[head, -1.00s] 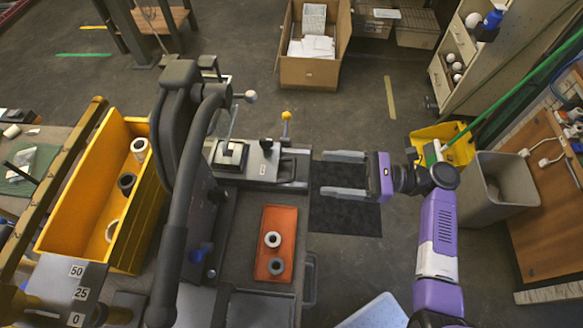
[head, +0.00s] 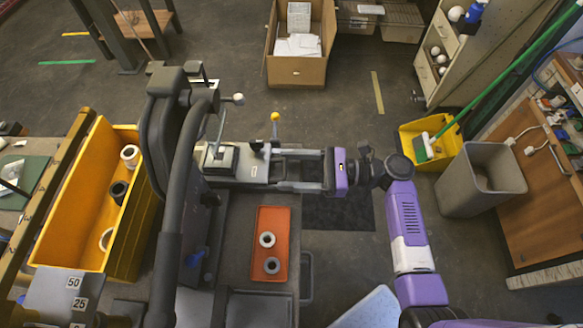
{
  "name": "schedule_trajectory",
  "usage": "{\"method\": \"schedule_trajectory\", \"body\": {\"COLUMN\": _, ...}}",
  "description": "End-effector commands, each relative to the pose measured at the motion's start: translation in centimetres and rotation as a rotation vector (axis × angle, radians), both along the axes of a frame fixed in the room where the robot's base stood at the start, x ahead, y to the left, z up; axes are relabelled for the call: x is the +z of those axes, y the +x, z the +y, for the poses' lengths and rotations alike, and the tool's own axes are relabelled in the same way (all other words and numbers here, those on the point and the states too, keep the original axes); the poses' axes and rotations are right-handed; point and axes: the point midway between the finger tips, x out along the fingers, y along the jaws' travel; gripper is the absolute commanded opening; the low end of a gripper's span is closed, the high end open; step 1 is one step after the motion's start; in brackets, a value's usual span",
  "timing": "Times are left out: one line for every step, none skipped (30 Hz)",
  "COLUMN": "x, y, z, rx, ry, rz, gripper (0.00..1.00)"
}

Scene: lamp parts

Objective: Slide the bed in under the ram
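The bed (head: 222,180) is a light grey slide beside the dark press (head: 168,95). A black-and-pale square fixture (head: 219,158) sits on the bed. I cannot clearly make out the ram; the press's curved dark frame stands to the left of the bed. My gripper (head: 268,170) reaches in from the right, with its fingers apart, one on the far side and one on the near side of the bed's right end. I cannot tell whether the fingers touch it.
A yellow-knobbed lever (head: 275,118) stands just behind my fingers. An orange tray (head: 272,222) with two rings lies nearer. A yellow bin (head: 72,235) with rings is at left. A cardboard box (head: 296,70) stands behind. The floor to the right of the bench is partly clear.

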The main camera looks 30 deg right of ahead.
Motion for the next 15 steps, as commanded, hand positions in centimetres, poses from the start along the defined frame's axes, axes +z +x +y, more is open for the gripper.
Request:
{"method": "schedule_trajectory", "body": {"x": 0.0, "y": -0.1, "z": 0.0, "rx": 0.003, "ry": 0.0, "rz": 0.0, "gripper": 0.51}}
{"method": "schedule_trajectory", "body": {"x": 0.0, "y": -0.1, "z": 0.0, "rx": 0.003, "ry": 0.0, "rz": 0.0, "gripper": 0.45}}
{"method": "schedule_trajectory", "body": {"x": 0.0, "y": -0.1, "z": 0.1, "rx": 0.003, "ry": 0.001, "rz": 0.001, "gripper": 0.38}}
{"method": "schedule_trajectory", "body": {"x": 0.0, "y": -0.1, "z": 0.1, "rx": 0.004, "ry": 0.001, "rz": 0.001, "gripper": 0.32}}
{"method": "schedule_trajectory", "body": {"x": 0.0, "y": -0.1, "z": 0.1, "rx": 0.004, "ry": 0.001, "rz": 0.001, "gripper": 0.26}}
{"method": "schedule_trajectory", "body": {"x": 0.0, "y": -0.1, "z": 0.1, "rx": 0.004, "ry": 0.001, "rz": 0.0, "gripper": 0.18}}
{"method": "schedule_trajectory", "body": {"x": 0.0, "y": -0.1, "z": 0.1, "rx": 0.005, "ry": 0.001, "rz": 0.001, "gripper": 0.12}}
{"method": "schedule_trajectory", "body": {"x": 0.0, "y": -0.1, "z": 0.1, "rx": 0.005, "ry": 0.001, "rz": 0.0, "gripper": 0.06}}
{"method": "schedule_trajectory", "body": {"x": 0.0, "y": -0.1, "z": 0.1, "rx": 0.005, "ry": 0.001, "rz": 0.0, "gripper": 0.0}}
{"method": "schedule_trajectory", "body": {"x": 0.0, "y": -0.1, "z": 0.1, "rx": 0.006, "ry": 0.001, "rz": 0.0, "gripper": 0.0}}
{"method": "schedule_trajectory", "body": {"x": 0.0, "y": -0.1, "z": 0.1, "rx": 0.006, "ry": 0.001, "rz": 0.0, "gripper": 0.0}}
{"method": "schedule_trajectory", "body": {"x": 0.0, "y": -0.1, "z": 0.2, "rx": 0.007, "ry": 0.002, "rz": 0.001, "gripper": 0.0}}
{"method": "schedule_trajectory", "body": {"x": 0.1, "y": 0.0, "z": 0.5, "rx": 0.008, "ry": 0.002, "rz": 0.001, "gripper": 0.0}}
{"method": "schedule_trajectory", "body": {"x": 0.2, "y": 0.2, "z": 0.8, "rx": 0.01, "ry": 0.003, "rz": 0.0, "gripper": 0.0}}
{"method": "schedule_trajectory", "body": {"x": 0.3, "y": 0.6, "z": 1.3, "rx": 0.011, "ry": 0.003, "rz": 0.001, "gripper": 0.0}}
